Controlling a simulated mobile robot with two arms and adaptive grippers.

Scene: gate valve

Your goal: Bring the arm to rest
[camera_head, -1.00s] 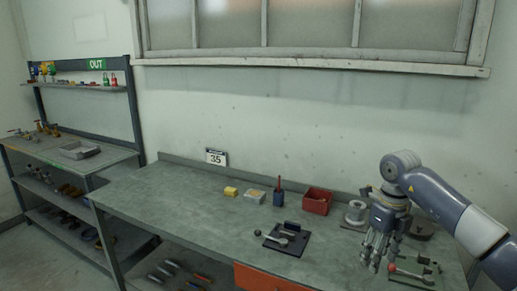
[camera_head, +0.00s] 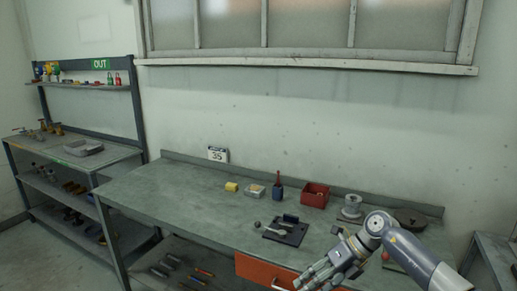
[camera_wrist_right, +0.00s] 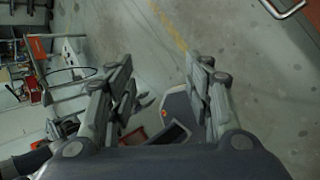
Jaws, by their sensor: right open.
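My right arm comes in from the lower right of the head view. Its gripper (camera_head: 318,276) is in front of the bench's front edge, near the orange drawer, with fingers pointing left and down. In the right wrist view the gripper's two fingers (camera_wrist_right: 160,100) stand apart with nothing between them. Behind them, concrete floor and a grey rounded body that seems to be my base show. My left gripper is in neither view.
The grey workbench (camera_head: 150,195) holds a black fixture plate (camera_head: 287,233), a red bin (camera_head: 315,194), a yellow block (camera_head: 231,187) and a metal spool (camera_head: 351,208). An orange drawer (camera_head: 262,272) is under its front. A shelf rack (camera_head: 70,160) stands left.

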